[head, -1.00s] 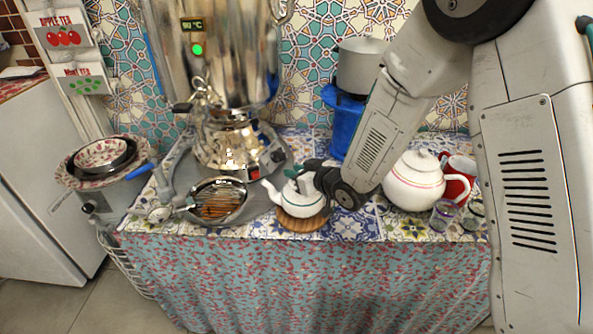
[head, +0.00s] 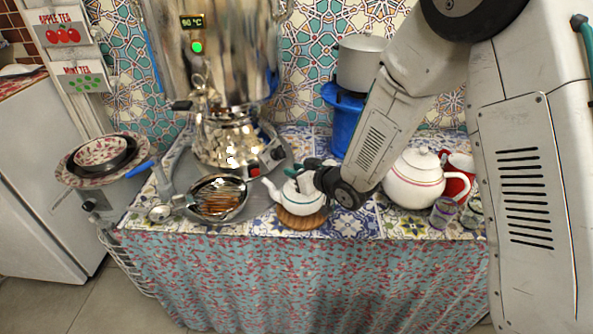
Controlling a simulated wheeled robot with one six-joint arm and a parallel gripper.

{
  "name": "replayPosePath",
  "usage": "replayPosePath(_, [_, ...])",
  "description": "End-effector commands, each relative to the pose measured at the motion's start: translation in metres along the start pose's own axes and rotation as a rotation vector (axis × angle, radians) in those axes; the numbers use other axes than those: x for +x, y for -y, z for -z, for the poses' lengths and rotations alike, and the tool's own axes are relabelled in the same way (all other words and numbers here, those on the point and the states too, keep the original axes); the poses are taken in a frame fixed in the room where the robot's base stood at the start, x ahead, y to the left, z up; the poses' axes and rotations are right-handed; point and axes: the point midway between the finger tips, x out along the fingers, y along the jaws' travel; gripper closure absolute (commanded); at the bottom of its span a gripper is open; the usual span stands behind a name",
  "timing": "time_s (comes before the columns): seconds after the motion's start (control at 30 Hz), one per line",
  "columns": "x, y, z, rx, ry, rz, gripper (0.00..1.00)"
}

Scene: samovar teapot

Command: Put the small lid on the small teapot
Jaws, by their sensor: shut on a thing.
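The small white teapot (head: 297,198) stands on a round wooden coaster (head: 302,219) near the front edge of the tiled table, its spout pointing left. My gripper (head: 306,173) is right at the top of the teapot, coming in from the right. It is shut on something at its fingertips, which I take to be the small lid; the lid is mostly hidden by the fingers. I cannot tell whether the lid touches the teapot's rim.
A larger white teapot (head: 414,183) with its lid on stands right of my gripper, by a red mug (head: 460,172) and small glasses (head: 444,212). A pan (head: 217,197) lies left. The samovar (head: 215,55) and blue stand (head: 343,118) are behind.

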Motion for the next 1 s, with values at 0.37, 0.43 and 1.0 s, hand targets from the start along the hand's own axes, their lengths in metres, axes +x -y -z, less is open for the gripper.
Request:
replayPosePath(0.37, [0.0003, 0.0, -0.0006, 0.0, 0.0, 0.0, 0.67])
replayPosePath(0.43, [0.0003, 0.0, -0.0006, 0.0, 0.0, 0.0, 0.52])
replayPosePath(1.0, [0.0, 0.0, 0.0001, 0.0, 0.0, 0.0, 0.31])
